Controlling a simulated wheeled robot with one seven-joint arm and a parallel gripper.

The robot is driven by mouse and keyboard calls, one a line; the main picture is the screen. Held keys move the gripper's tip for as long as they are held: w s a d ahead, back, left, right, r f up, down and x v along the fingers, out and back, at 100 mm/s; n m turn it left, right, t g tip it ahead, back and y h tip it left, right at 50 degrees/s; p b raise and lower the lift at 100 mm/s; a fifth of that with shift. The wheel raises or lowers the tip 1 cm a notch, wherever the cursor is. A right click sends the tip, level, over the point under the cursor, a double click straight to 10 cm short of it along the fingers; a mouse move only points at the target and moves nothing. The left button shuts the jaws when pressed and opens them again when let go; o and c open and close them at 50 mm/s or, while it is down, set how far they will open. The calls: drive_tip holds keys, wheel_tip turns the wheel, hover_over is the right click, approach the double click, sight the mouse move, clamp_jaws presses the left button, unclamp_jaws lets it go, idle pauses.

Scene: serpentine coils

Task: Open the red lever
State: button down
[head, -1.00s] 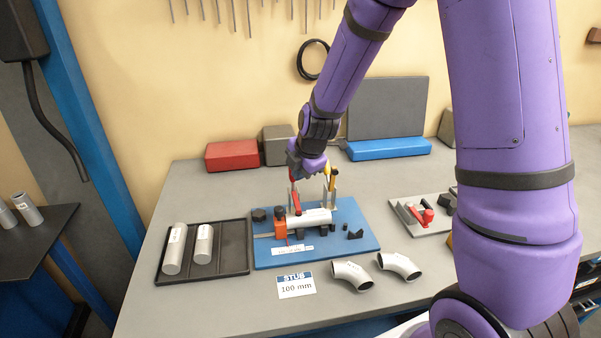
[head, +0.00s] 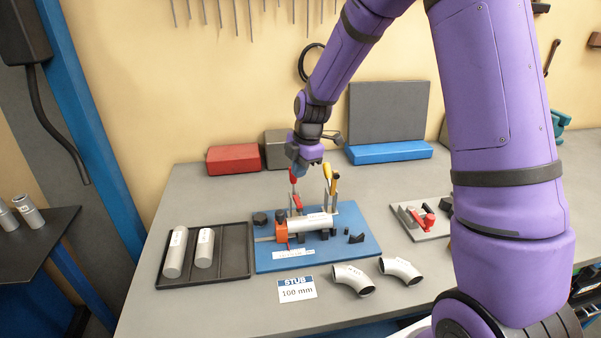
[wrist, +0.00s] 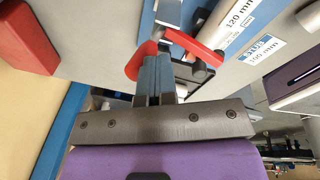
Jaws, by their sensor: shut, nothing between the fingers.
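The red lever (head: 293,174) stands at the back left of the clamp fixture on a blue board (head: 362,243). Its red parts also show in the wrist view (wrist: 194,46), close to the fingertips. My gripper (head: 297,168) is at the top of the red lever, fingers pointing down. In the wrist view the grey-blue fingers of my gripper (wrist: 155,60) are shut together, with nothing between them, and overlap a red rounded part. I cannot tell whether they touch it. A light grey tube (head: 311,223) lies in the fixture.
A yellow-handled lever (head: 333,178) stands just right of the red one. A black tray (head: 238,268) with two tubes lies left, two elbows (head: 352,280) in front. A red box (head: 233,159) and a blue block (head: 389,152) lie behind. A small clamp plate (head: 412,225) lies right.

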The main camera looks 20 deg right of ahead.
drive_tip(key=shift+w+d+f+g+y, duration=0.2)
drive_tip(key=shift+w+f+g+y, duration=0.05)
drive_tip(key=shift+w+g, duration=0.65)
drive_tip(key=shift+w+d+f+g+y, duration=0.15)
drive_tip(key=shift+w+f+g+y, duration=0.05)
drive_tip(key=shift+w+g, duration=0.7)
drive_tip(key=shift+w+d+f+g+y, duration=0.2)
drive_tip(key=shift+w+f+g+y, duration=0.05)
drive_tip(key=shift+w+g, duration=0.6)
drive_tip(key=shift+s, duration=0.1)
